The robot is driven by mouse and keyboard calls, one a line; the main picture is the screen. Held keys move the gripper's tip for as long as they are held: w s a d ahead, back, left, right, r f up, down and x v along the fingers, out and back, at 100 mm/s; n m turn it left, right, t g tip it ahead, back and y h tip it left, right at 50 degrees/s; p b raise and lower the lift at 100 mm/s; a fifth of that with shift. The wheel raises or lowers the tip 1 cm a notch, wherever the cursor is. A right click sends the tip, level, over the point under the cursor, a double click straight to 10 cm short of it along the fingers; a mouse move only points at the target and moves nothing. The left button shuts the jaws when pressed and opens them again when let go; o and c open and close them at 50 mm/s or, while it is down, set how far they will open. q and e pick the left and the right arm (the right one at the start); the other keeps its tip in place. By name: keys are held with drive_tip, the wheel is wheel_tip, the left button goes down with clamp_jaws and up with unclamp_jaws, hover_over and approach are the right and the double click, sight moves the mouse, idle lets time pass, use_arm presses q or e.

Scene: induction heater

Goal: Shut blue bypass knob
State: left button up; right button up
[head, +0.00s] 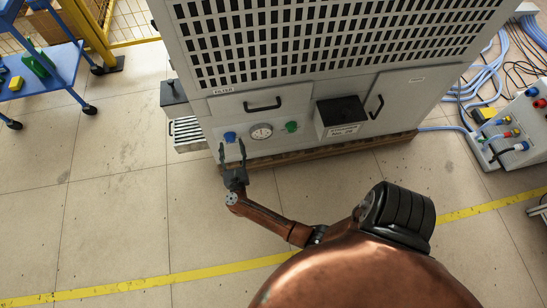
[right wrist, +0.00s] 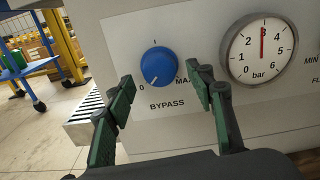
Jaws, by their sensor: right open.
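The round blue bypass knob (right wrist: 159,66) is on the white panel above the word BYPASS, with 0 at its lower left and MAX at its lower right. A small white mark shows on its lower part, towards the 0 side. The knob also shows in the head view (head: 230,137). My right gripper (head: 232,149) is open and empty in front of it. In the right wrist view its green-padded fingers stand apart, one below left and one below right of the knob; I see no clear contact. My left gripper is not in view.
A round pressure gauge (right wrist: 262,50), needle near 3 bar, sits right of the knob. A green knob (head: 292,127) and a black box (head: 341,112) are farther right on the cabinet. A slatted grey piece (head: 186,131) projects at its left. The floor in front is clear.

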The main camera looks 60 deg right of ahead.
drive_tip(key=s+a+n+t+y+p, duration=0.4)
drive_tip(key=s+a+n+y+p, duration=0.4)
drive_tip(key=n, duration=0.8)
use_arm(q)
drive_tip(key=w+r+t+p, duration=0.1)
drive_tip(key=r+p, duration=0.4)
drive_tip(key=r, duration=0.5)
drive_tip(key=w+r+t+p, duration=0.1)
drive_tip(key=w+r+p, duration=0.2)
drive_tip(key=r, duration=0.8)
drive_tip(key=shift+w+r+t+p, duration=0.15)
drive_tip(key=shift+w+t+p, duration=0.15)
drive_tip(key=shift+p, duration=0.75)
use_arm(e)
drive_tip(key=s+a+f+n+g+y, duration=0.2)
drive_tip(key=s+f+n, duration=0.4)
drive_tip(key=s+n, duration=0.2)
drive_tip(key=s+a+f+n+g+y, duration=0.2)
drive_tip(key=s+f+n, duration=0.4)
drive_tip(key=s, duration=0.6)
drive_tip(key=shift+a+n+g+y, duration=0.4)
drive_tip(key=shift+n+g+y, duration=0.15)
drive_tip(key=shift+n, duration=0.55)
drive_tip(key=shift+s, duration=0.1)
